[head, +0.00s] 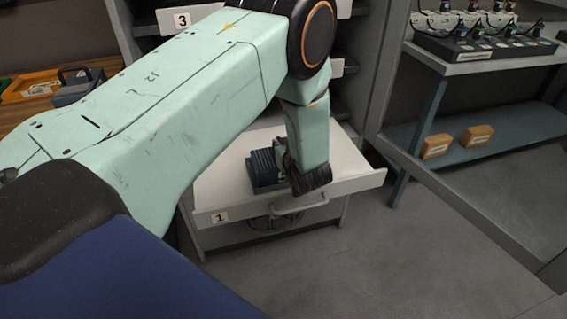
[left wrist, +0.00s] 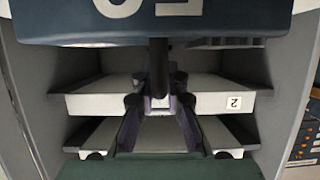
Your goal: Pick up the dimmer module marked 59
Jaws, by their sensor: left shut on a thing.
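A dark ridged dimmer module (head: 264,169) is at the open white drawer marked 1 (head: 350,180) in the head view. My left gripper (head: 286,160) is right beside it, at its right side. In the left wrist view a dark blue module (left wrist: 70,22) fills the top edge, with large white characters upside down and cut off, so I cannot read them for certain. A dark bar from it runs down between the fingers of my left gripper (left wrist: 160,98), which is shut on it. I cannot tell whether the module touches the drawer floor. My right gripper is not in view.
A drawer marked 2 (left wrist: 215,103) shows in the wrist view, a label 3 (head: 182,20) in the head view. A workbench (head: 510,53) with modules stands right; its lower shelf (head: 510,130) holds two tan boxes (head: 477,136). An orange tray (head: 28,90) lies left. The floor is clear.

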